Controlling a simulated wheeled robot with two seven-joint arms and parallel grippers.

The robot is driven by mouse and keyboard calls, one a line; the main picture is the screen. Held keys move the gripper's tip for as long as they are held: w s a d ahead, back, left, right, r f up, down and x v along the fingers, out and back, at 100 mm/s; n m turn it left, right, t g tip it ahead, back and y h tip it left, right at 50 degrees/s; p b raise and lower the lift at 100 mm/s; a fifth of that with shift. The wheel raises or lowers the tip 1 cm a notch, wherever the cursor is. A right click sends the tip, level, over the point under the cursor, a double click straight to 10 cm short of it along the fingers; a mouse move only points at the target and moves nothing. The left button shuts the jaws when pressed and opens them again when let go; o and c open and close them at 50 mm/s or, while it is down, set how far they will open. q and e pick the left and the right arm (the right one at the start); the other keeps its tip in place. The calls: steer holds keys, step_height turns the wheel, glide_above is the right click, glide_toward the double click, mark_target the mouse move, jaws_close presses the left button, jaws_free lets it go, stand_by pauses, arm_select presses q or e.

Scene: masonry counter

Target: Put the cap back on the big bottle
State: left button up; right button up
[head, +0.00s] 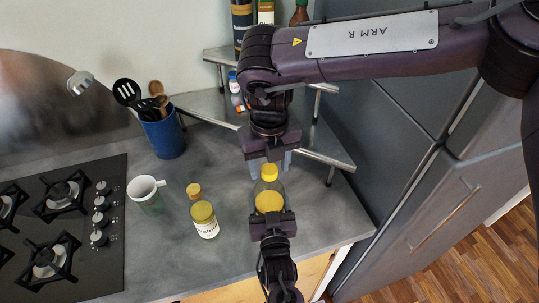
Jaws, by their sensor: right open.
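The big bottle (269,200) is clear with yellow contents and stands upright near the counter's front right. The yellow cap (269,172) is at the top of its neck; whether it is seated or only resting there cannot be told. My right gripper (271,163) points down from above, open, with its pale fingers either side of the cap. My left gripper (271,214) comes from the front and is at the bottle's lower body, seemingly shut on it; its fingertips are mostly hidden.
A blue utensil holder (163,136) is behind. A gas hob (75,225) lies left. A corner shelf (325,148) is behind my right gripper.

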steer(key=shift+c, duration=0.3)
steer(key=c, duration=0.9)
steer(key=o, duration=1.1)
step_height(320, 180, up, 12)
arm_select(q)
steer(key=o, duration=2)
steer(key=shift+c, duration=0.2)
